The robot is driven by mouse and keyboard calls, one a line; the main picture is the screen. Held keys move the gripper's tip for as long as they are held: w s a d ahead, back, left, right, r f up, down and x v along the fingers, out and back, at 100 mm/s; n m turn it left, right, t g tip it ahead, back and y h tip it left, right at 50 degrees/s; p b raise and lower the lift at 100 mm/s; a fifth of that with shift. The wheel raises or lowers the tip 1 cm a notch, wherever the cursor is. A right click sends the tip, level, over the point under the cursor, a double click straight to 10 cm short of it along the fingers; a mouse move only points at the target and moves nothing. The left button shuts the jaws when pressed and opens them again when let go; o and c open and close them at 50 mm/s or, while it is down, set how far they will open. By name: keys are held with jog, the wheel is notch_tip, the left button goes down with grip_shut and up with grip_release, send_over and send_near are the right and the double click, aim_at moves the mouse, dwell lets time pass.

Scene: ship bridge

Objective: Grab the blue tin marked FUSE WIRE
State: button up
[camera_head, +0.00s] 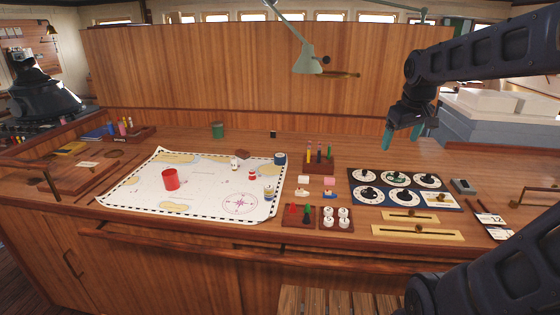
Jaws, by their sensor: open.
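A short dark blue round tin (280,158) stands at the upper right corner of the chart on the wooden desk. A smaller pale tin with blue and yellow (269,193) stands near the chart's right edge. No lettering is legible on either, so I cannot tell which is marked FUSE WIRE. My gripper (401,134) is open and empty, with teal fingertips pointing down. It hangs in the air to the right of both tins, well apart from them, in front of the wooden back panel.
The chart (150,203) also bears a red cup (171,180) and small bottles. A pen block (319,162) and trays of pegs stand right of the chart. A dial panel (366,208) lies farther right. A lamp (307,63) hangs above.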

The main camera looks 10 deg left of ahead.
jog(key=w+a+n+g, duration=0.1)
jog(key=w+a+n, duration=0.4)
jog(key=w+a, duration=0.45)
jog(key=n+g+h, duration=0.1)
jog(key=n+h, duration=0.2)
jog(key=n, duration=1.1)
send_over(280, 155)
jog(key=s+a, duration=0.2)
notch_tip(280, 155, down, 19)
jog(key=shift+f, duration=0.15)
jog(key=x, duration=0.5)
jog(key=shift+f, duration=0.25)
jog(key=shift+w+a+x, duration=0.1)
jog(key=shift+w+x, duration=0.05)
jog(key=shift+x, duration=1.15)
jog(key=shift+w+a+x, duration=0.1)
jog(key=shift+a+x, duration=0.05)
jog(key=shift+x, duration=1.15)
jog(key=c, duration=1.1)
